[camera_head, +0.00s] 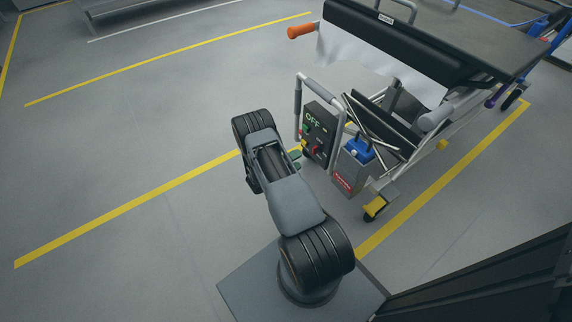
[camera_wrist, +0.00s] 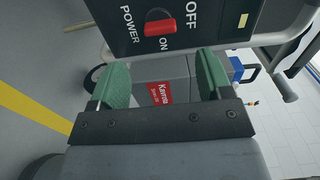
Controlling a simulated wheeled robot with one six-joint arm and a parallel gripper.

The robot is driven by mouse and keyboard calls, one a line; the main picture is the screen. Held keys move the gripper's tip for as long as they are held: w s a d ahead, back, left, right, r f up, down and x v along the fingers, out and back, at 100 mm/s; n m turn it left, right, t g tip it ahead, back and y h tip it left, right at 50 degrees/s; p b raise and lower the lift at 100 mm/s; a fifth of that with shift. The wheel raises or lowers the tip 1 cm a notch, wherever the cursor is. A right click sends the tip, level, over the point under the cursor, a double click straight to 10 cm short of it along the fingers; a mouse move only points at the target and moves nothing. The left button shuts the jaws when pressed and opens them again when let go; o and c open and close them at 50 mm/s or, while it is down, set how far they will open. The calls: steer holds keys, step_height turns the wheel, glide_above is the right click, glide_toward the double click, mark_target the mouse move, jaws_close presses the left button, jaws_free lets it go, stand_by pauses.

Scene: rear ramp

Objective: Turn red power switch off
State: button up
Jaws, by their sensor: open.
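The red power switch (camera_wrist: 160,26) sits on a black control panel (camera_wrist: 205,38) at the top of the wrist view, between the words POWER, ON and OFF. I cannot tell which setting it is turned to. In the head view the panel (camera_head: 327,118) hangs on the bed's end and shows small red parts and the word OFF. My gripper (camera_wrist: 163,80) is open and empty, its two green fingertips apart below the switch in the wrist view and not touching it. In the head view my arm hides most of the gripper; only a green bit shows beside the panel.
A grey box (camera_head: 351,168) with a red label and a blue top stands right of the panel. A grey handle rail (camera_head: 299,105) runs close by the panel's left. The wheeled bed (camera_head: 385,45) fills the upper right. The floor (camera_head: 110,130) at left is clear.

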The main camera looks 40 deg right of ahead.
steer(key=shift+w+a+p, duration=0.2)
steer(key=shift+a+p, duration=0.1)
steer(key=shift+a, duration=2.3)
steer(key=shift+r, duration=0.1)
steer(key=s+a+r+m+g+y+p, duration=0.1)
steer(key=a+r+m+g+y+p, duration=0.2)
steer(key=r+m+p, duration=0.9)
steer(key=s+a+r+m+g+y+p, duration=0.15)
steer(key=r+m+y, duration=0.3)
steer(key=r, duration=1.45)
steer(key=s+a+r+m+t+y+p, duration=0.3)
steer(key=a+r+m+p, duration=0.2)
steer(key=r, duration=0.5)
steer(key=s+a+r+m+t+y+p, duration=0.3)
steer(key=a+r+m+y+p, duration=0.1)
steer(key=r, duration=0.7)
steer(key=s+a+r+m+t+y+p, duration=0.3)
steer(key=a+r+m+p, duration=0.4)
steer(key=r+m, duration=0.3)
steer(key=shift+s+a+r+y, duration=0.2)
steer(key=shift+a+r+y, duration=0.15)
steer(key=shift+a, duration=0.2)
